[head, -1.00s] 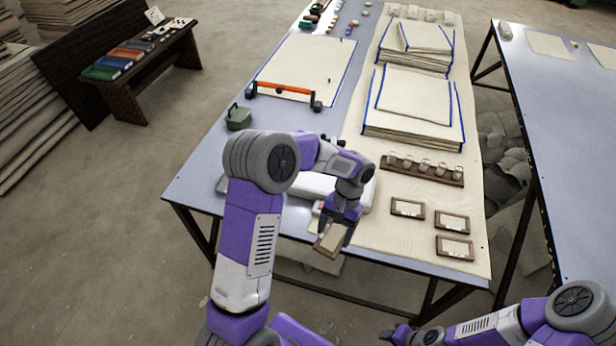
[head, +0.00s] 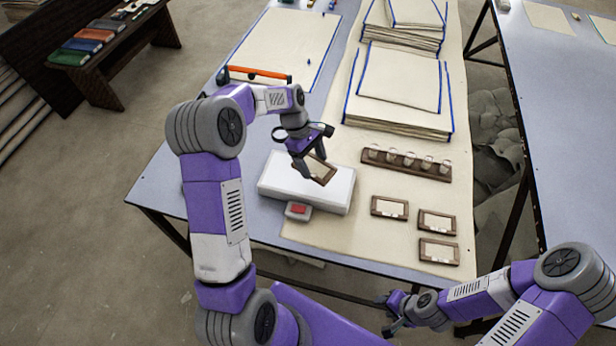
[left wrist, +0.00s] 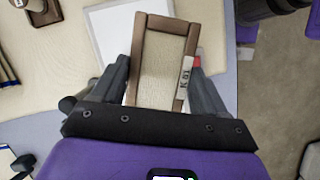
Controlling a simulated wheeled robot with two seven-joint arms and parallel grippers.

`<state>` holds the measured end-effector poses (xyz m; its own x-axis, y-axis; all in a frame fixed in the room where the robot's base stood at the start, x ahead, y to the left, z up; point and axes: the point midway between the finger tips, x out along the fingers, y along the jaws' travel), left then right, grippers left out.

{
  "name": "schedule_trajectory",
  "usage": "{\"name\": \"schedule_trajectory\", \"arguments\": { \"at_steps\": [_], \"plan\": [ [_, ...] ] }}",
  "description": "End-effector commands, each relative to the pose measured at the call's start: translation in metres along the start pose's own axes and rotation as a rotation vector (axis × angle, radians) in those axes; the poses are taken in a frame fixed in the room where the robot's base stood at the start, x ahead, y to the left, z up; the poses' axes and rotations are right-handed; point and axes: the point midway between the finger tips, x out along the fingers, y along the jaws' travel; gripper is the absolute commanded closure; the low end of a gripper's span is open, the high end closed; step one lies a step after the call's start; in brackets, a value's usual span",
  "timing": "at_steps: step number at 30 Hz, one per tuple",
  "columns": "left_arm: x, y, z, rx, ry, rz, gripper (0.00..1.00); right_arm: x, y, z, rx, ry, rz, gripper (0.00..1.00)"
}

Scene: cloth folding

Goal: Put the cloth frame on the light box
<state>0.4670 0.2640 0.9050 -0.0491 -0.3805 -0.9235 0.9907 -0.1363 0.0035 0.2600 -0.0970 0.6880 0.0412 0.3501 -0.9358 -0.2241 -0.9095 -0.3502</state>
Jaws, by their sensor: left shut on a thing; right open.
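A small wooden cloth frame (head: 321,171) with a pale cloth centre is held tilted in my left gripper (head: 308,160), over the light box. The left wrist view shows the cloth frame (left wrist: 161,70) between the two fingers (left wrist: 160,85), with a white label on its right edge. The light box (head: 300,192) is a flat white slab on the table, and part of it shows behind the frame in the left wrist view (left wrist: 111,30). My right gripper (head: 392,313) is open and empty at the lower middle, off the table's front edge.
Three similar frames (head: 389,207) lie on the cream cloth to the right. A wooden rack with several small glass cups (head: 406,162) stands behind them. A small device with a red top (head: 298,211) sits before the light box. Stacked cloths (head: 401,90) lie further back.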

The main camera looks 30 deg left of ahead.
Motion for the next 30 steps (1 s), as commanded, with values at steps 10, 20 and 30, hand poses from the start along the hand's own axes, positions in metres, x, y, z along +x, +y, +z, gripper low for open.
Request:
{"name": "schedule_trajectory", "arguments": {
  "at_steps": [10, 20, 30],
  "plan": [
    [-0.015, 0.012, -0.034, -0.352, -0.001, 0.143, 0.57, 0.007, 0.003, -0.001, 0.0, 0.001, 0.0, 0.57],
    [0.027, 0.012, -0.05, -0.347, 0.0, 0.141, 0.57, 0.018, 0.007, -0.002, 0.0, 0.002, 0.0, 0.57],
    [0.068, 0.011, -0.067, -0.345, 0.001, 0.141, 0.57, 0.029, 0.011, -0.002, 0.0, 0.001, 0.0, 0.57]
  ]
}}
